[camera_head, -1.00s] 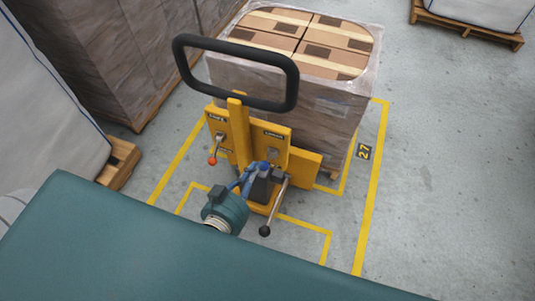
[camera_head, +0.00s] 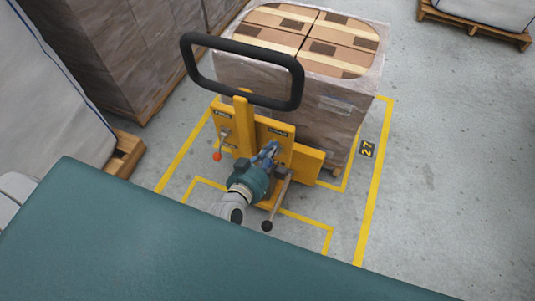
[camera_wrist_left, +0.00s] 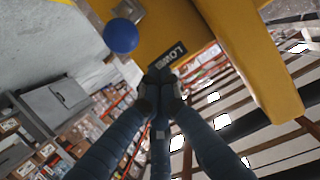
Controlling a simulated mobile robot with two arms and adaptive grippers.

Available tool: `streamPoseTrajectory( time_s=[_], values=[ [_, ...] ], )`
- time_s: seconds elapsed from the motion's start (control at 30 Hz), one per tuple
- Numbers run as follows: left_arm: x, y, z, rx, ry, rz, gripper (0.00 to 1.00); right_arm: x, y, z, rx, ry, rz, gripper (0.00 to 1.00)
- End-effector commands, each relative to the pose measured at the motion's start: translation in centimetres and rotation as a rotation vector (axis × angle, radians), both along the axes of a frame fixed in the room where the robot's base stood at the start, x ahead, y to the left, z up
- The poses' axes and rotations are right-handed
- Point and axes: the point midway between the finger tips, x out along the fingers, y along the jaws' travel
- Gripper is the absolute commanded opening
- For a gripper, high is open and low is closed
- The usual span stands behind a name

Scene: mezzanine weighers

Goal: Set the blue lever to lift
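In the left wrist view a round blue knob (camera_wrist_left: 120,36) shows at the upper left, in front of the yellow plate. I take it for the blue lever's end; its rod is not clear. My left gripper (camera_wrist_left: 160,92) has its dark fingertips together, below and to the right of the knob and apart from it in the picture. A dark label with upside-down lettering (camera_wrist_left: 170,55), seemingly "LOWER", is just beyond the tips. In the head view my left gripper (camera_head: 270,150) is in front of the yellow stacker (camera_head: 308,160) and hides the blue knob. My right gripper is not in view.
A red-knobbed lever (camera_head: 217,156) is left of my gripper and a black-knobbed lever (camera_head: 267,225) is right of and below it. A black loop handle (camera_head: 240,96) rises above. A wrapped pallet load (camera_head: 335,110) stands behind.

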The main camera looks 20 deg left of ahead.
Motion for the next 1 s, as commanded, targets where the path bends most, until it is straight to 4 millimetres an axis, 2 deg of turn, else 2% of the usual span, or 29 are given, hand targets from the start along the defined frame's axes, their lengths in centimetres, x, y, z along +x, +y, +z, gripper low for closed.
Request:
streamPoseTrajectory(
  time_s=[0.03,0.1,0.23,0.67,0.9,1.0],
  values=[
    [-0.7,0.2,-0.9,0.004,0.008,-0.002,0.0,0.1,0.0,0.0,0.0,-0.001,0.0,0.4],
    [-1.1,0.3,-1.5,0.004,0.006,-0.002,0.0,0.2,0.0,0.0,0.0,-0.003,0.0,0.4],
    [-1.5,0.5,-2.1,0.002,0.004,-0.001,0.0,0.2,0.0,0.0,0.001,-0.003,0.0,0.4],
    [-1.7,0.6,-2.4,0.001,0.001,0.001,0.0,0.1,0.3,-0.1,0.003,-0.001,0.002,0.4],
    [-2.1,0.6,-3.1,0.0,-0.04,-0.002,0.0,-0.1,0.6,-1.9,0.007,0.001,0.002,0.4],
    [-2.2,0.5,-2.9,-0.001,-0.054,-0.001,0.0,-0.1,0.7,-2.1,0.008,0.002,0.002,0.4]
  ],
)
